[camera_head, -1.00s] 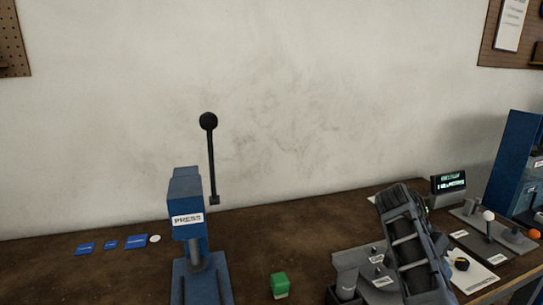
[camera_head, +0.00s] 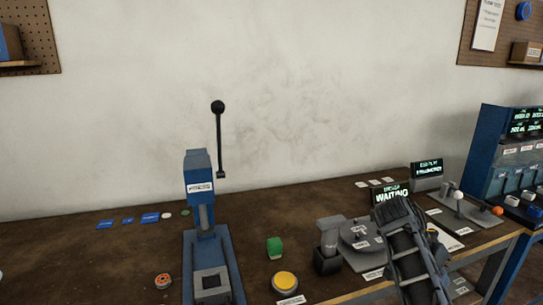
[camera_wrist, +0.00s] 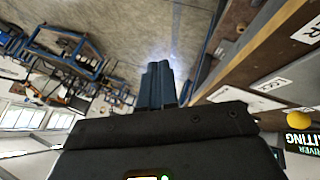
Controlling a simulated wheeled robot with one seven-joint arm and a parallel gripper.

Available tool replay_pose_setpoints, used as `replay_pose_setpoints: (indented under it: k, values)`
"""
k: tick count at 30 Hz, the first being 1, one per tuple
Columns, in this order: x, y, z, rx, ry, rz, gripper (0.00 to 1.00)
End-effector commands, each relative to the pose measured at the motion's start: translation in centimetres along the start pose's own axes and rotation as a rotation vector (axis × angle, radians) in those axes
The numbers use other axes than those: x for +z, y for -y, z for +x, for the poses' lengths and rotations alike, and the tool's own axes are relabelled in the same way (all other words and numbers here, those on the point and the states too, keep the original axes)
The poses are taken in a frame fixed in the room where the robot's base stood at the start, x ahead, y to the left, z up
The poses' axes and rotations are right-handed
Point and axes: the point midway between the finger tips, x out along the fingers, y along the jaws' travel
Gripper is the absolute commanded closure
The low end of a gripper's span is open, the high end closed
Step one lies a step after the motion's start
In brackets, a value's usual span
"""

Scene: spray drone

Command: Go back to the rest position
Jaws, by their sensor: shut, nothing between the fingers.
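My gripper (camera_wrist: 158,84) shows in the wrist view with its two dark blue fingers pressed together and nothing between them. It hangs in free air off the bench edge, over the grey floor. In the head view my arm covers the lower right of the bench; the fingers cannot be made out there. No task object is named apart from my own arm.
A "WAITING" display (camera_head: 391,193) and a blue cabinet (camera_head: 505,150) stand at the right.

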Motion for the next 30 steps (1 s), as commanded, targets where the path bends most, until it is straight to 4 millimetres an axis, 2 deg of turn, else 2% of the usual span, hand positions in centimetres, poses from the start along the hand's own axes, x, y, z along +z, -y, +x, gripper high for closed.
replay_pose_setpoints:
  k: [8,14,17,21,25,30]
  values:
    - [2.8,0.4,3.1,-0.061,-0.043,-0.066,1.0]
    - [6.0,0.6,6.4,-0.136,-0.095,-0.141,1.0]
    - [8.6,0.5,8.4,-0.192,-0.132,-0.195,1.0]
    - [13.0,-0.2,11.2,-0.295,-0.199,-0.285,1.0]
    - [17.1,-1.4,12.8,-0.395,-0.261,-0.361,1.0]
    - [22.2,-3.9,13.8,-0.526,-0.343,-0.447,1.0]
